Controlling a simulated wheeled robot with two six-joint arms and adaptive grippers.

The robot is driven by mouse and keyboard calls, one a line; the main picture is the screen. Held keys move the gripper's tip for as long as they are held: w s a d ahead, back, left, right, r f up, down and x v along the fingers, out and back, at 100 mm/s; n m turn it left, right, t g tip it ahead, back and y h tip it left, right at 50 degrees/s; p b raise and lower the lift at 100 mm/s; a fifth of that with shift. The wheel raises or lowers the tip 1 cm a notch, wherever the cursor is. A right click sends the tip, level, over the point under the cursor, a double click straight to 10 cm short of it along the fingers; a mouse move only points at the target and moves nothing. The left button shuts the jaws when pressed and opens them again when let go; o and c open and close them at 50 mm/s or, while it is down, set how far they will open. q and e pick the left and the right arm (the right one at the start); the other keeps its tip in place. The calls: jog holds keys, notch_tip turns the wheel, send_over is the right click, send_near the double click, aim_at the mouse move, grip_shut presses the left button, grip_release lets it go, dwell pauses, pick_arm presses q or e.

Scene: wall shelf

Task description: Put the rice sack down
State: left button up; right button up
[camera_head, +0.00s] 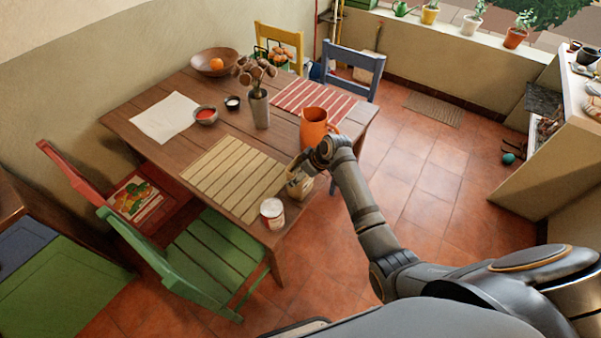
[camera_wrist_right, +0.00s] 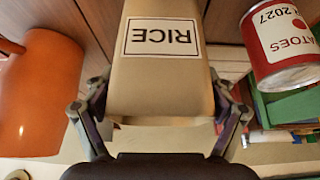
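The rice sack (camera_wrist_right: 160,75), tan with a white RICE label, fills the middle of the right wrist view, its lettering upside down. My right gripper (camera_wrist_right: 162,105) has a finger against each side of the sack and is shut on it. In the head view the sack (camera_head: 296,188) is small and partly covered by my right gripper (camera_head: 305,172), at the right edge of the wooden table (camera_head: 150,122). I cannot tell whether its base touches the tabletop. My left gripper is not in view.
An orange jug (camera_head: 314,128) stands behind the sack and a tomato can (camera_head: 272,212) in front of it. A yellow striped mat (camera_head: 232,178) lies to its left. A vase (camera_head: 259,108), bowls and a red striped mat (camera_head: 300,97) are farther back. A green chair (camera_head: 205,255) stands in front.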

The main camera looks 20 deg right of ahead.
jog(key=shift+o, duration=0.8)
jog(key=shift+w+a, duration=0.1)
jog(key=v, duration=1.2)
jog(key=shift+r, duration=0.25)
